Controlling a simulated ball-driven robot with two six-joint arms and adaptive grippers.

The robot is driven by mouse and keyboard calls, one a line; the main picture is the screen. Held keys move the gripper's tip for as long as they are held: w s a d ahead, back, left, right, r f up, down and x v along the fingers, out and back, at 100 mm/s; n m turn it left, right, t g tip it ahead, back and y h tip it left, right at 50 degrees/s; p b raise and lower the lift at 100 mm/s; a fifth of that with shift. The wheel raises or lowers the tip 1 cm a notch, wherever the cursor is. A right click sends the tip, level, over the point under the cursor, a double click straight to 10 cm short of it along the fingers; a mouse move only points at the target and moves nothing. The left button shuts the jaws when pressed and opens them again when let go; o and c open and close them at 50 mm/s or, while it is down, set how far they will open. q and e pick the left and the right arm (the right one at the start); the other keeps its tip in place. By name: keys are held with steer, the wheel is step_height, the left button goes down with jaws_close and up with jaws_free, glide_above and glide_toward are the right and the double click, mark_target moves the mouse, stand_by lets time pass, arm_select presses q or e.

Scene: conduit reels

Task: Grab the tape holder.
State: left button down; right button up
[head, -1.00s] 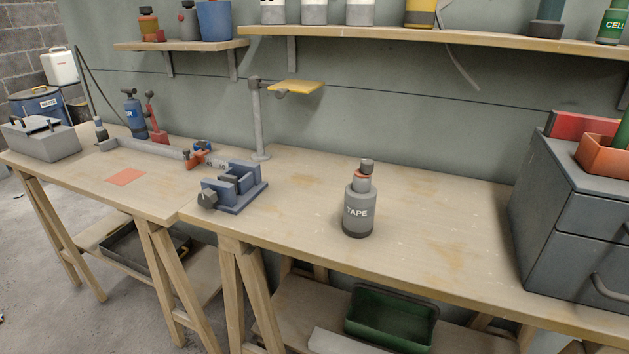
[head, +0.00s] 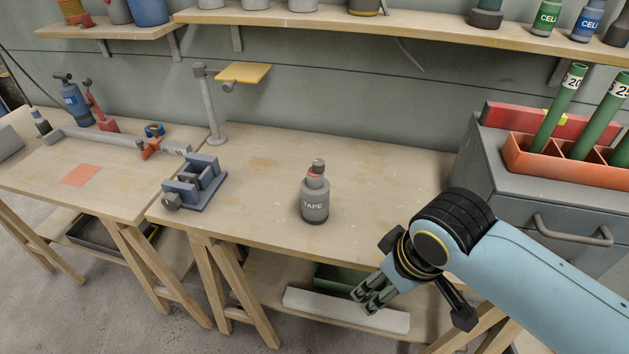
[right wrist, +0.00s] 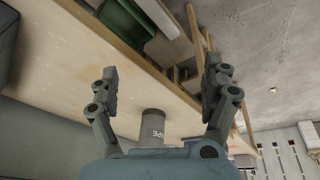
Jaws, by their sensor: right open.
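The tape holder (head: 315,198) is a grey bottle-shaped thing marked TAPE, with a dark base and an orange and dark top. It stands upright on the wooden workbench (head: 270,232). My right gripper (head: 366,300) is in front of the bench edge, to the right of the tape holder and apart from it. In the right wrist view, the gripper (right wrist: 160,85) has its fingers wide apart with nothing between the tips. The tape holder (right wrist: 152,124) shows there low in the picture, partly hidden by the gripper body. My left gripper is not in view.
A blue vise (head: 196,182) stands left of the tape holder, with a lamp-like stand (head: 212,105) behind it. A grey drawer cabinet (head: 480,155) with an orange tray (head: 520,160) is at the right. A green bin (head: 335,278) sits below. The bench around the tape holder is clear.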

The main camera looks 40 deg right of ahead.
steer(key=w+r+p, duration=0.2)
steer(key=w+r, duration=0.2)
steer(key=r, duration=0.6)
steer(key=t+p, duration=0.1)
glide_toward(318, 174)
step_height(318, 174, down, 2)
steer(key=d, duration=0.1)
steer(key=shift+m+y, duration=0.4)
steer(key=x, duration=0.5)
steer(key=shift+w+d+r, duration=0.1)
steer(key=shift+w+d, duration=0.15)
steer(key=shift+w, duration=0.15)
steer(key=x, duration=0.6)
steer(key=shift+a+r, duration=0.1)
steer(key=shift+a, duration=0.25)
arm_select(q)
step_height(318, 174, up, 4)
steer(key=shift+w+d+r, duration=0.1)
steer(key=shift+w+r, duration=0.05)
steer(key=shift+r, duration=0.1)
arm_select(e)
steer(key=shift+c, duration=0.3)
steer(key=c, duration=1.6)
jaws_close()
steer(key=shift+r, duration=0.15)
